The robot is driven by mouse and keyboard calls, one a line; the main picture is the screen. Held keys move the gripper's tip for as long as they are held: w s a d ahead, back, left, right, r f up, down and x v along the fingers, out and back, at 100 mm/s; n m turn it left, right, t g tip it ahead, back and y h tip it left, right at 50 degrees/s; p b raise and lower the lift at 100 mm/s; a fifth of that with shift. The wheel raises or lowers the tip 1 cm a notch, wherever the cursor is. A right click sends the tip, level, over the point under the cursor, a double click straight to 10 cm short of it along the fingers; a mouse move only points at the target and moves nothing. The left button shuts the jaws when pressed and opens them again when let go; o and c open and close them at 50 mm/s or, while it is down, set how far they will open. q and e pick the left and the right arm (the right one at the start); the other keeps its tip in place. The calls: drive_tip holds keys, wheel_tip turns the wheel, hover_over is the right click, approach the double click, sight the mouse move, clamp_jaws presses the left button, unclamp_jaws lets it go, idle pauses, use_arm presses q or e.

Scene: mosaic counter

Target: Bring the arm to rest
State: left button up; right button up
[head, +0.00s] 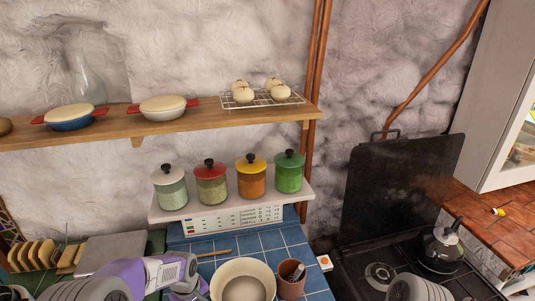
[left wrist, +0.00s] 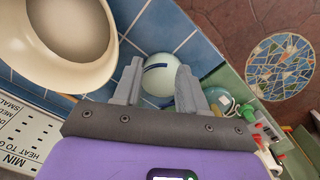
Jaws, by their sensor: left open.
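My left gripper (left wrist: 161,68) is open in the left wrist view, its two grey fingers apart with nothing held. A pale round thing with a dark blue band (left wrist: 158,80) shows beyond and between the fingers, on the blue tiles. A large cream bowl (left wrist: 108,62) is just left of the fingers in that view. In the head view my left arm (head: 128,275) reaches in from the lower left. Its hand end is low by the same cream bowl (head: 243,266), and the fingertips are hard to make out there. My right gripper is not in view.
A brown pot (head: 291,286) stands right of the bowl. Several lidded jars (head: 251,178) stand on a low shelf behind. A slotted rack (head: 36,258) is at the left. The stove (head: 372,258) with a kettle (head: 441,250) is at the right. A wooden shelf (head: 212,118) runs above.

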use_arm(q)
drive_tip(key=s+d+f+m+h, duration=0.1)
drive_tip(key=s+d+f+m, duration=0.1)
drive_tip(key=s+d+f, duration=0.35)
drive_tip(key=s+d+f+m+h+b, duration=0.1)
drive_tip(key=s+d+f+m+h, duration=0.1)
drive_tip(key=s+f, duration=0.6)
drive_tip(key=s+d+f+m+h, duration=0.1)
drive_tip(key=s+d+f+m, duration=0.1)
drive_tip(key=s+d+f, duration=0.35)
wheel_tip(320, 180, down, 12)
drive_tip(key=a+b, duration=0.2)
drive_tip(key=b, duration=0.9)
drive_tip(key=shift+s+f, duration=0.25)
drive_tip(key=shift+s, duration=0.05)
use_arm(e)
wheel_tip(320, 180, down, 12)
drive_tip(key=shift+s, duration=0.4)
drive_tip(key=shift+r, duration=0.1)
